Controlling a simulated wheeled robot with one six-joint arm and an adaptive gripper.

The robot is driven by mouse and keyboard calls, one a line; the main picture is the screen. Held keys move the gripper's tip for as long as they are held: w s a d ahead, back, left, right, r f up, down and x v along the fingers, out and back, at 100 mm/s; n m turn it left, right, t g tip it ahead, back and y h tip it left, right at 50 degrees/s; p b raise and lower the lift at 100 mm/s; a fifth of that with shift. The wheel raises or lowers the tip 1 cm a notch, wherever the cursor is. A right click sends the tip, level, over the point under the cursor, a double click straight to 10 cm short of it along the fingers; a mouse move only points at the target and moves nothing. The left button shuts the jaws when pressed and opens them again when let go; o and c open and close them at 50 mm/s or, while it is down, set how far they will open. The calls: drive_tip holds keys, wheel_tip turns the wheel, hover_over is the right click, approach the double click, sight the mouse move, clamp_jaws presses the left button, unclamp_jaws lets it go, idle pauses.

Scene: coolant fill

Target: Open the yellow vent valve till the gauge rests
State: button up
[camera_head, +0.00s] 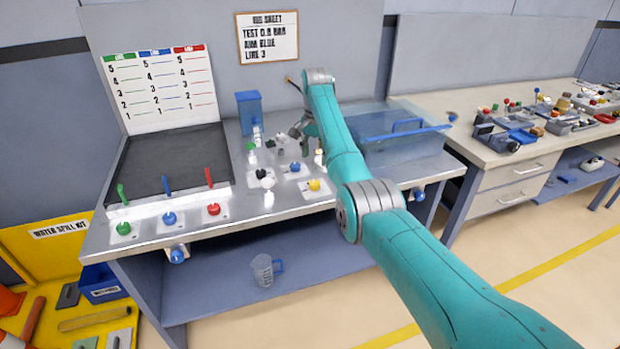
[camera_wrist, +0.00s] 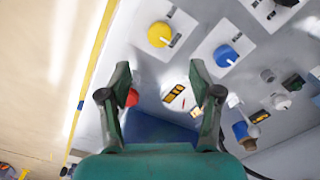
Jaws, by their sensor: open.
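The yellow valve knob (camera_head: 314,185) sits on a white plate near the front edge of the bench top. In the wrist view the yellow knob (camera_wrist: 160,35) lies beyond my fingertips, apart from them. My gripper (camera_head: 300,136) is above the bench, behind the knob in the head view. In the wrist view my gripper (camera_wrist: 160,76) is open, with nothing between its fingers. A pale round face (camera_wrist: 180,97) with a dark and yellow label and a thin red mark shows between the fingers; it may be the gauge. Its reading is too small to tell.
A blue knob (camera_head: 295,167) and a black knob (camera_head: 262,174) stand near the yellow one. A clear tank (camera_head: 400,145) stands right of my arm. Three levers and green, blue and red knobs line the left front. A red knob (camera_wrist: 132,98) shows beside my left finger.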

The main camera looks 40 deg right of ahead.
sight(315, 182)
wheel_tip(315, 182, down, 10)
idle(0.5)
drive_tip(key=c, duration=1.1)
